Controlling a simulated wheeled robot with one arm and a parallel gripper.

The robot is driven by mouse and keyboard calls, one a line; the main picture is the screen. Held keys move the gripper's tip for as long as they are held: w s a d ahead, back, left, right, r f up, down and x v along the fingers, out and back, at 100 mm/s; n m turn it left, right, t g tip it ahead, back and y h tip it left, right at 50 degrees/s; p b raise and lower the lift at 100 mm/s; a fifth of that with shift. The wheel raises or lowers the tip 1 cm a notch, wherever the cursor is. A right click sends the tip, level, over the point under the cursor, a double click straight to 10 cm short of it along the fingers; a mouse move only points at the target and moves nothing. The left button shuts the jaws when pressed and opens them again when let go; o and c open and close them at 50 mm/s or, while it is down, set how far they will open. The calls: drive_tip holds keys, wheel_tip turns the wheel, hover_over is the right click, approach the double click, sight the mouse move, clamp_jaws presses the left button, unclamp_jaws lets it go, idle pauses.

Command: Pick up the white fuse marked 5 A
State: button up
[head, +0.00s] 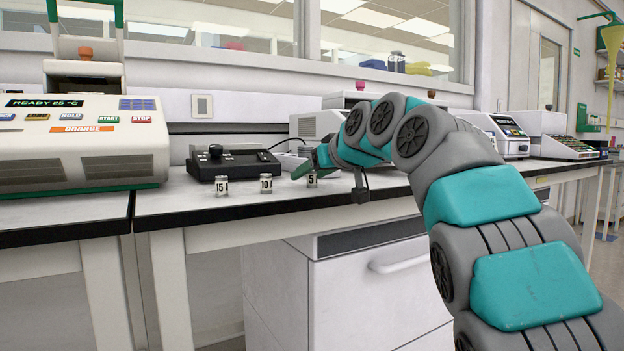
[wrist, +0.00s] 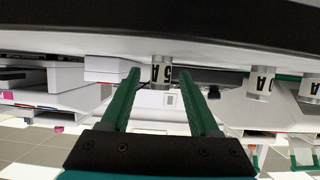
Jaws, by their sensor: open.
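The white fuse marked 5 (head: 312,179) stands upright near the front edge of the bench, rightmost of three in the head view. It also shows upside down in the wrist view (wrist: 161,74), its label reading 5 A. My gripper (head: 303,168) is at this fuse, its green fingers low over the bench. In the wrist view my gripper (wrist: 162,78) is open, with one finger on each side of the fuse and visible gaps between. I cannot tell exactly how deep the fuse sits between the fingers.
A fuse marked 10 (head: 266,184) and one marked 15 (head: 221,187) stand to the left along the bench edge. A black control box (head: 233,164) lies behind them. A large cycler (head: 80,143) stands at left. The bench front (head: 180,206) is otherwise clear.

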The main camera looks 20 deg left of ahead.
drive_tip(key=shift+c, duration=0.4)
clamp_jaws()
drive_tip(key=shift+r, duration=0.1)
